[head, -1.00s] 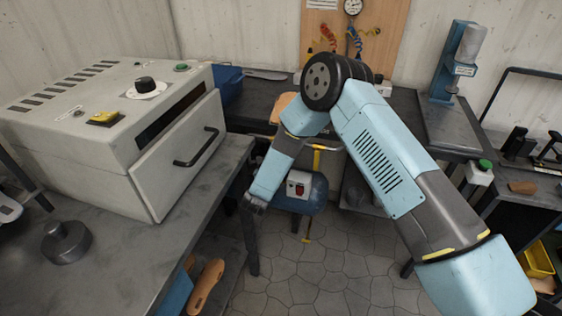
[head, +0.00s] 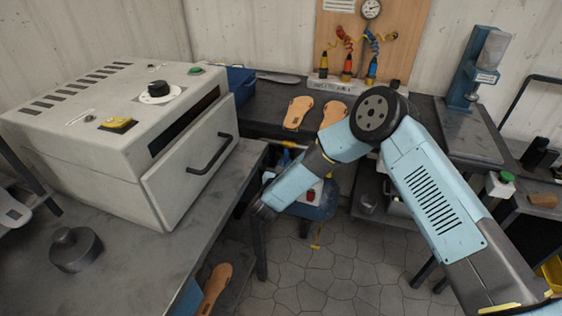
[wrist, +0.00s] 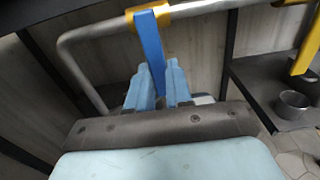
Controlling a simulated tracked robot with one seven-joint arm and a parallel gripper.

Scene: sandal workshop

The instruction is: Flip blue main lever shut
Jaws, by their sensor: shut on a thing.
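The blue lever (wrist: 150,45) shows in the wrist view as a flat blue bar below a yellow fitting (wrist: 148,12) on a grey metal pipe (wrist: 95,37). It stands crosswise to the upper run of the pipe. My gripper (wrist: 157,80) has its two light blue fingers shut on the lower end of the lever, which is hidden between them. In the head view my arm reaches down beside the grey oven's bench, and the lever and fingertips cannot be made out clearly there.
A grey oven (head: 105,165) stands on the left bench. Two sandal soles (head: 298,112) lie on the back bench below a board with coloured hoses (head: 372,45). In the wrist view, a metal cup (wrist: 294,105) stands on a dark shelf at right, near a yellow bar (wrist: 306,52).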

